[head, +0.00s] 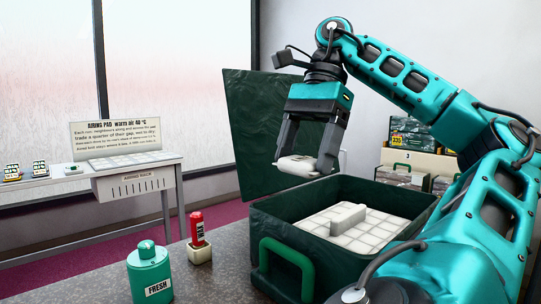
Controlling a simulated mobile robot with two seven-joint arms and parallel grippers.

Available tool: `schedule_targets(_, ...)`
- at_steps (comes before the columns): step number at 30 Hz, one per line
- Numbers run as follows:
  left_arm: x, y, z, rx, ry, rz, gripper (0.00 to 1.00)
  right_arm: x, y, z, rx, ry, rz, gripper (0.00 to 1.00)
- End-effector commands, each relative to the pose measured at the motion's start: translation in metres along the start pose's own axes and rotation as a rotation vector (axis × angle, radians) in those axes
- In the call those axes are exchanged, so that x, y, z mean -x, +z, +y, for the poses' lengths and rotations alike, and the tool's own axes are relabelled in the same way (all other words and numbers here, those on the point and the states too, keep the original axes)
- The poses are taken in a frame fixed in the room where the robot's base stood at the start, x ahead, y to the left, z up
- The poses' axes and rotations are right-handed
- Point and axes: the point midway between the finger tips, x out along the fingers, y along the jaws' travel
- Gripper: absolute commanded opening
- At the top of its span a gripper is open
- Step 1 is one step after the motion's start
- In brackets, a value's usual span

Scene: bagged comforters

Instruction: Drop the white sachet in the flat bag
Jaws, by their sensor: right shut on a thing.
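My right gripper (308,165) is shut on a white sachet (298,166). It holds the sachet in the air above the left rear part of an open dark green case-like bag (350,259). The bag's lid (255,125) stands up at the back. Inside the bag lies a white quilted comforter (378,234) with a pale block (348,216) on top of it. The sachet is apart from the bag's contents. My left gripper is not in view.
A green bottle labelled FRESH (150,278) and a red item in a small cream holder (199,251) stand on the grey table (215,285) left of the bag. A white side table with a sign (116,138) is at the left. Shelved bagged goods (410,170) are behind at the right.

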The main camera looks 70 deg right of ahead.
Motion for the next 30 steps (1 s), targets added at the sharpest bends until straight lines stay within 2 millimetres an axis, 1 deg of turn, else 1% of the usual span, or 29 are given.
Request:
schedule_targets(1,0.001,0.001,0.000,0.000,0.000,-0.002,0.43,0.003,-0.010,0.004,-0.009,-0.003,0.001,0.49)
schedule_targets(8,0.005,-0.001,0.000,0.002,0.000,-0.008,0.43,0.011,-0.051,0.021,-0.007,-0.002,0.000,0.49)
schedule_targets(21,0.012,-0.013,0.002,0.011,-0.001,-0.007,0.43,0.022,-0.131,0.050,-0.004,-0.002,-0.001,0.49)
schedule_targets(27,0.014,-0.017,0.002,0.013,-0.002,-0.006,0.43,0.024,-0.155,0.059,-0.001,-0.001,-0.001,0.49)
schedule_targets(30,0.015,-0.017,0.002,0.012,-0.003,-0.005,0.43,0.024,-0.162,0.061,0.001,-0.001,0.000,0.49)
